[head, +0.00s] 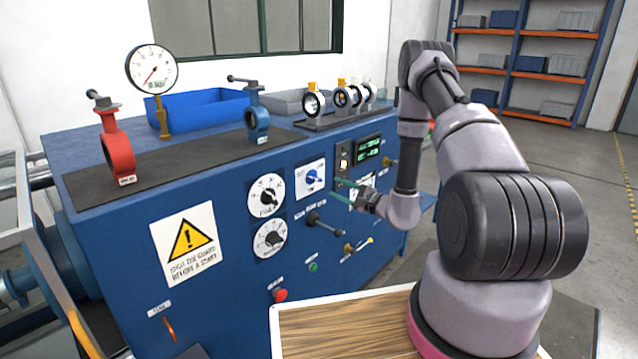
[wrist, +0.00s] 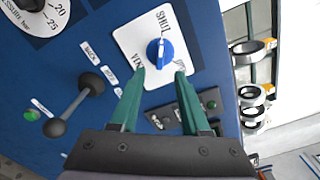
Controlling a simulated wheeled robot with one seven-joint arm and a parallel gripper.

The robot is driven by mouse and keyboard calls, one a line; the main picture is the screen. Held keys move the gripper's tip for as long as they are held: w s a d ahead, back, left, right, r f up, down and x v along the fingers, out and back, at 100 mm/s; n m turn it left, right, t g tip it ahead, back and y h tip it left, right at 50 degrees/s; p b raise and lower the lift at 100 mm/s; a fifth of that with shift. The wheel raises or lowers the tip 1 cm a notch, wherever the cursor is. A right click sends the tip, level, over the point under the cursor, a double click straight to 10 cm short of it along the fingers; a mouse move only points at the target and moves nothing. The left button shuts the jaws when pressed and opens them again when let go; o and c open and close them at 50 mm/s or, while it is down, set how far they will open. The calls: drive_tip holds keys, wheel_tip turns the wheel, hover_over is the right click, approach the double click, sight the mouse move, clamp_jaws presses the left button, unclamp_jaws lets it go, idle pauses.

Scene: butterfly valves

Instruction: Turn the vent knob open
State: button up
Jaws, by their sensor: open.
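The vent knob is a small blue knob (head: 312,178) on a white square plate (head: 306,189) on the front of the blue machine. In the wrist view the blue knob (wrist: 159,53) sits between and just beyond my fingertips, with "SHUT" lettering above it and lettering that seems to read "VENT" at lower left. A pale mark on the knob appears to point up toward the "SHUT" side. My gripper (head: 334,187) is open, its green fingers apart in front of the panel; it also shows in the wrist view (wrist: 161,69). I cannot tell whether the fingertips touch the plate.
A black lever (head: 318,222) juts from the panel below the plate, and shows left of my fingers in the wrist view (wrist: 78,107). Two dials (head: 267,195) are left of the knob. A switch block (wrist: 186,110) lies below right of it. A red button (head: 280,295) is lower.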

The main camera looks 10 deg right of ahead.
sight(319, 180)
drive_tip(key=x, duration=0.8)
clamp_jaws()
